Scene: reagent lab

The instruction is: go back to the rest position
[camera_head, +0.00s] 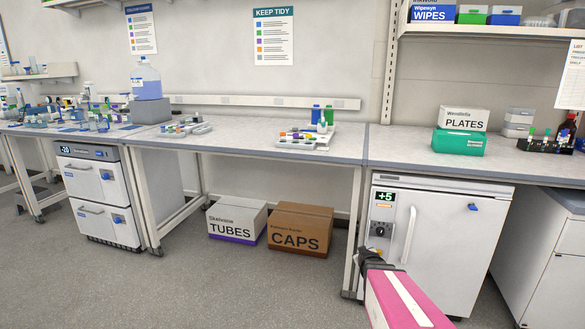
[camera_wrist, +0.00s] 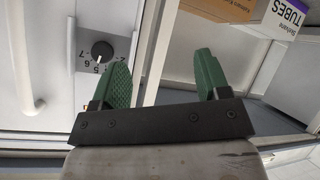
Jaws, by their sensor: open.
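My gripper (camera_wrist: 162,66) shows in the wrist view with its two green fingers spread apart and nothing between them. In the head view the dark end of my gripper (camera_head: 369,258) is at the lower right, in front of the left edge of the white fridge (camera_head: 450,245). The fingertips are hard to make out there. In the wrist view the fridge's dial (camera_wrist: 102,51) lies just left of the fingers. I cannot tell whether anything touches the fridge.
The bench (camera_head: 235,142) runs along the wall above the fridge. A TUBES box (camera_head: 236,220) and a CAPS box (camera_head: 299,229) stand on the floor under it. A white drawer unit (camera_head: 99,195) stands at the left. The floor (camera_head: 230,290) in front is clear.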

